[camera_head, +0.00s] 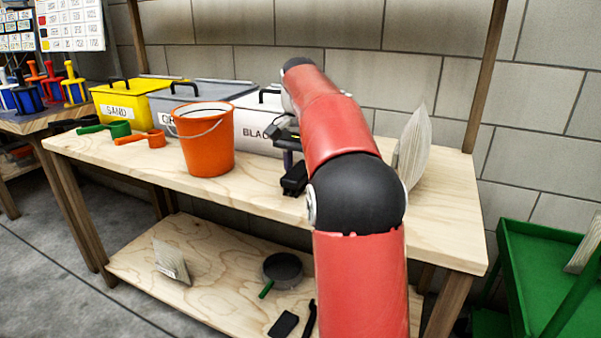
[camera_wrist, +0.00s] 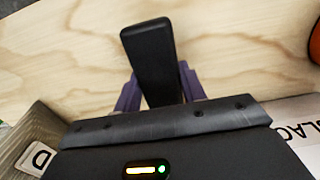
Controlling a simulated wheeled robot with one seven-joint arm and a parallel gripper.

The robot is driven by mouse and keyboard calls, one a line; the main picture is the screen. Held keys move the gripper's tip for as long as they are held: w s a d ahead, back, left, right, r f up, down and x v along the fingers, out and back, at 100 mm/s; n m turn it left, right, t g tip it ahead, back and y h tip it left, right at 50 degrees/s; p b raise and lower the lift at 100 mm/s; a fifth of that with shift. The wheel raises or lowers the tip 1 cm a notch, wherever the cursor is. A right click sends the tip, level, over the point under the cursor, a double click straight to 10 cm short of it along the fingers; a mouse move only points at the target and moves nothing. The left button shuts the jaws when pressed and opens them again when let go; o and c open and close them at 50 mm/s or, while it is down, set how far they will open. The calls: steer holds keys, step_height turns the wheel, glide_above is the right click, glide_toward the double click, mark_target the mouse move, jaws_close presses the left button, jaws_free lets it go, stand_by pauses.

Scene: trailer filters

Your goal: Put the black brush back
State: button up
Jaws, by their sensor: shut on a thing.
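The black brush (camera_wrist: 150,55) is between the two purple fingers of my gripper (camera_wrist: 160,88) in the wrist view. Only a smooth dark block of it shows there. In the head view the black brush (camera_head: 295,179) shows as a dark piece below my gripper (camera_head: 288,150), over the upper plywood shelf. My gripper is shut on it. Whether the brush touches the shelf cannot be told. My own red arm hides part of the gripper and the shelf behind it.
An orange bucket (camera_head: 205,145) stands left of my gripper. Yellow (camera_head: 124,105), grey (camera_head: 185,98) and white bins (camera_head: 252,125) line the back. Green (camera_head: 118,129) and orange scoops (camera_head: 155,139) lie left. A pleated filter (camera_head: 413,150) stands right. The lower shelf (camera_head: 215,270) holds a pan (camera_head: 283,268) and dark items.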

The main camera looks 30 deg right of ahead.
mark_target(300, 168)
steer(key=o, duration=0.9)
steer(key=shift+o, duration=0.2)
step_height(300, 168, up, 11)
steer(key=p, duration=0.5)
steer(key=s+a+r+n+t, duration=0.2)
steer(key=s+a+n, duration=0.1)
steer(key=s+a, duration=0.4)
steer(key=s+a+f+n+t, duration=0.1)
steer(key=s+a+f+n, duration=0.2)
steer(key=s+f, duration=0.6)
steer(key=s+a+f+n+t, duration=0.2)
steer(key=s+a+f+n, duration=0.2)
steer(key=s+f, duration=0.5)
steer(key=shift+s+a+t, duration=0.3)
steer(key=shift+s+a, duration=0.75)
